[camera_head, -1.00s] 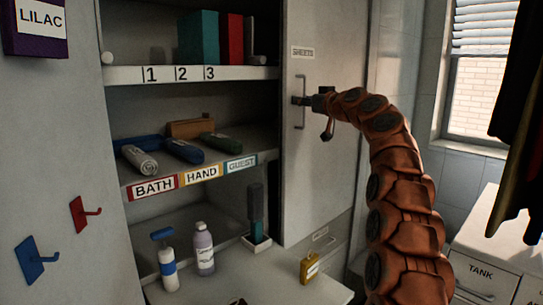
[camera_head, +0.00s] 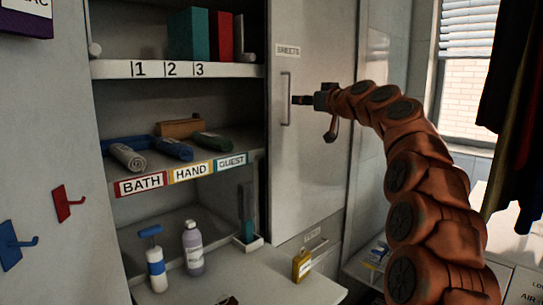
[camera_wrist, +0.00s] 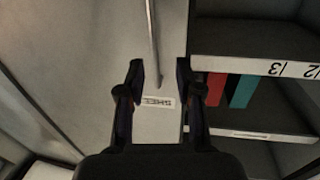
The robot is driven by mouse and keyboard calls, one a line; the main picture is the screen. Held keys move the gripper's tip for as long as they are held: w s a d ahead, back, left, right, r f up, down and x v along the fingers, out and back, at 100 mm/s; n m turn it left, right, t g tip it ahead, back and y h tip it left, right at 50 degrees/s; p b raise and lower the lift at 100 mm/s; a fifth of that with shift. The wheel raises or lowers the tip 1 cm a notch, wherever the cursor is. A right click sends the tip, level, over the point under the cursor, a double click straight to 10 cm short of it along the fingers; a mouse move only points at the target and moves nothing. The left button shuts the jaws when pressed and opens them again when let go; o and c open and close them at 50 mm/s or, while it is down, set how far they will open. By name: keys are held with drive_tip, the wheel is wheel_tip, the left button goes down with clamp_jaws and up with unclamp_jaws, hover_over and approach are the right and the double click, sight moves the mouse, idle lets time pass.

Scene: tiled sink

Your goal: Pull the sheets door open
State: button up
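The sheets door (camera_head: 315,180) is a tall grey panel right of the open shelves, labelled SHEETS (camera_head: 288,50), and looks shut. Its vertical bar handle (camera_head: 286,98) is near its left edge. My gripper (camera_head: 300,100) is just right of the handle in the head view, with a small gap showing. In the wrist view my gripper (camera_wrist: 158,70) is open, its two fingers apart. The handle (camera_wrist: 153,40) appears between them in the picture, and the label (camera_wrist: 157,102) is upside down. I cannot tell how far the fingertips are from the handle in depth.
Open shelves (camera_head: 180,68) with boxes and rolled towels (camera_head: 128,157) stand left of the door. Bottles (camera_head: 193,248) and a yellow container (camera_head: 301,264) stand on the counter (camera_head: 235,285) below. A window (camera_head: 465,85) and dark hanging clothes (camera_head: 515,110) are at the right.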

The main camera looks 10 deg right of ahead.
drive_tip(key=s+a+f+g+p, duration=0.4)
drive_tip(key=s+a+f, duration=0.1)
drive_tip(key=s, duration=0.3)
drive_tip(key=s+a+f+m+g+p, duration=0.1)
drive_tip(key=s+a+f+g+p, duration=0.2)
drive_tip(key=s+a+f, duration=0.2)
drive_tip(key=shift+s+a+f+g+h+p, duration=0.15)
drive_tip(key=shift+s+a+g+h+p, duration=0.2)
drive_tip(key=shift+s+a, duration=0.9)
drive_tip(key=shift+s+d, duration=0.35)
drive_tip(key=shift+d, duration=0.05)
